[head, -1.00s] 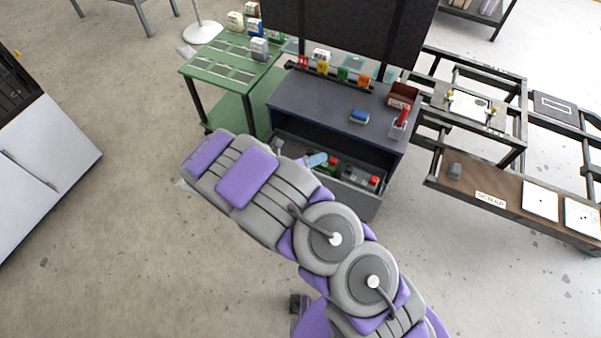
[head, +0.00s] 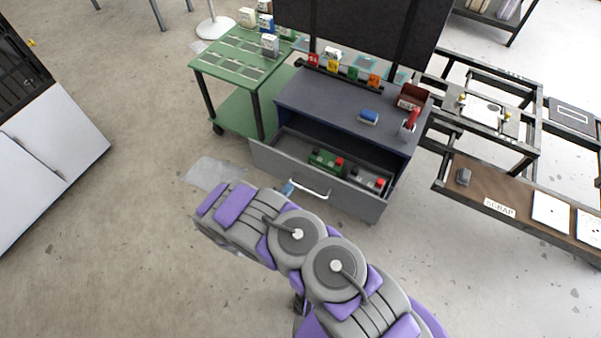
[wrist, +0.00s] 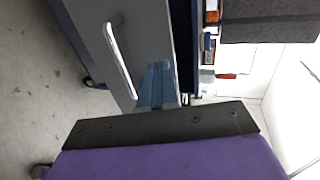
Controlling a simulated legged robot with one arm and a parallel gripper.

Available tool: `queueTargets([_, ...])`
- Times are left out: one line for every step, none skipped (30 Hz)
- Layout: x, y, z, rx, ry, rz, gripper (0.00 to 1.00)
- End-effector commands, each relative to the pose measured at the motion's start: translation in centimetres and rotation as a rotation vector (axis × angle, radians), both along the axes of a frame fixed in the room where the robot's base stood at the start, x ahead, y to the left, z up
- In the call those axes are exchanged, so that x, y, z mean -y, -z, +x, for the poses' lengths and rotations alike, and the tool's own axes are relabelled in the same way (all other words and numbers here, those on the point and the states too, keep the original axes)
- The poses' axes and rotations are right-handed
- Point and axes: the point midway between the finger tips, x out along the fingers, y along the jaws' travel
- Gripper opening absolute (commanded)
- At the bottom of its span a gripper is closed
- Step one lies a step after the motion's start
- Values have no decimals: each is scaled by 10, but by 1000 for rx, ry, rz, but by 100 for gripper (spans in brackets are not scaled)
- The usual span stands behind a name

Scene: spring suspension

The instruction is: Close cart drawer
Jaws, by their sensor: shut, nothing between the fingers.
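The cart (head: 340,108) is a dark blue-grey cabinet with its drawer (head: 268,157) pulled out and open. The drawer's grey front has a silver bar handle (head: 309,190), which also shows in the wrist view (wrist: 119,60). My gripper (head: 288,188) shows as a small blue tip by the drawer front, just left of the handle; my arm hides the rest. In the wrist view its blue fingers (wrist: 157,85) are shut and empty, in front of the drawer front and beside the handle. I cannot tell whether they touch the front.
A green item (head: 325,158) and red-capped things lie in the drawer. A blue item (head: 368,116) and a red bin (head: 411,97) stand on the cart top. A green table (head: 222,68) stands at left, a brown scrap bench (head: 520,195) at right.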

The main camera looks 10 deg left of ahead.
Motion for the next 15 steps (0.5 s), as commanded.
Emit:
queueTargets([5,6,9,0,6,0,0])
queueTargets([7,8,15,0,5,0,0])
queueTargets([9,10,22,0,5,0,0])
queueTargets([12,12,27,0,6,0,0])
queueTargets([14,14,32,1,6,0,0])
queueTargets([15,16,39,0,6,1,0])
queueTargets([17,18,44,0,6,1,0])
queueTargets([19,19,50,1,6,1,0])
queueTargets([21,21,56,2,5,1,0])
queueTargets([22,20,61,3,4,2,0])
queueTargets([23,19,65,4,5,1,0])
queueTargets([25,19,70,4,5,2,0])
queueTargets([26,19,73,4,4,2,0])
queueTargets([27,18,76,4,3,1,0])
queueTargets([28,18,79,3,4,1,0])
